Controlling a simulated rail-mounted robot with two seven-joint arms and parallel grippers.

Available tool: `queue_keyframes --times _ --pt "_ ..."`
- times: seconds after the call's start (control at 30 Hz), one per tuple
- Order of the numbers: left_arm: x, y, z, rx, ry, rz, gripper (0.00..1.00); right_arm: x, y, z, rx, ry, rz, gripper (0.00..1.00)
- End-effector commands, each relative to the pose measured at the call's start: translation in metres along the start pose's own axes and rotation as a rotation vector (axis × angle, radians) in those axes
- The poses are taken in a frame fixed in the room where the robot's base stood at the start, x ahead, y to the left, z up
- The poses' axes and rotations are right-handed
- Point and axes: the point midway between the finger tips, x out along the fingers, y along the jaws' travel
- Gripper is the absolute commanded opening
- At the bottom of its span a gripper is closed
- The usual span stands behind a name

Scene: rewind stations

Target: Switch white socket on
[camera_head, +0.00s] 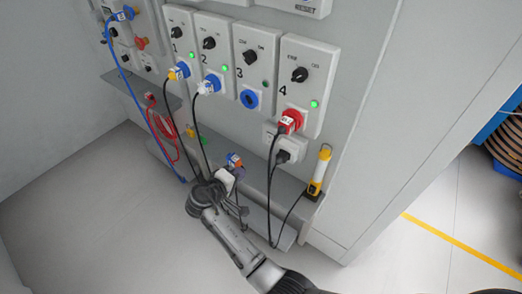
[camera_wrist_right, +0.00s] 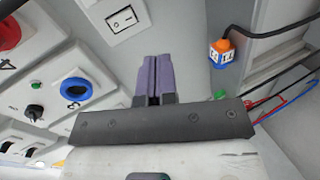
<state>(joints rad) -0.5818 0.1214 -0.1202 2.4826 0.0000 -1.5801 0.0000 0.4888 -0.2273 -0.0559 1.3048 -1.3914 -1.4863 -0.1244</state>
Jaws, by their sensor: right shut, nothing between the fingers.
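The white socket (camera_head: 270,132) is a small wall box below panel 4, with a black plug (camera_head: 283,156) in its lower part. In the right wrist view a white plate with a rocker switch (camera_wrist_right: 122,18) shows at the top, just beyond my fingertips and to their left. I cannot tell which way the rocker is tipped. My right gripper (camera_wrist_right: 152,58) has purple fingers, shut and empty, apart from the switch. In the head view its white body shows below the panels, left of the socket; its fingertips are hard to make out. My left gripper is not in view.
Numbered panels with knobs and green lamps line the wall; panel 4 holds a red plug (camera_head: 291,120). An orange-and-blue connector (camera_wrist_right: 222,50) is close right of my fingers. A yellow lamp (camera_head: 319,172) stands at the shelf's right end. Black cables hang near the socket.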

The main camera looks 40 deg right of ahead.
Motion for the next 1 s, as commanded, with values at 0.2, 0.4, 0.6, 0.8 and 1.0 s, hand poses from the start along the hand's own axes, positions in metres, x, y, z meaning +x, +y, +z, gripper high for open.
queue_keyframes --times 0.2,0.4,0.6,0.8,1.0 --pt "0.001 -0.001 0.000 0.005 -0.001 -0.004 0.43 0.000 0.015 0.000 -0.099 -0.007 0.169 0.00" --pt "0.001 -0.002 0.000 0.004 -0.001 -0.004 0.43 -0.001 0.021 -0.002 -0.148 -0.003 0.207 0.00" --pt "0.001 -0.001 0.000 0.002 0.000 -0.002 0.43 -0.001 0.021 -0.002 -0.156 -0.004 0.205 0.00" --pt "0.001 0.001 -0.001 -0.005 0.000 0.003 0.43 0.000 0.021 -0.002 -0.155 -0.004 0.205 0.00" --pt "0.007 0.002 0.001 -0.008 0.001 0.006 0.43 0.019 0.024 -0.002 -0.153 -0.005 0.205 0.00"
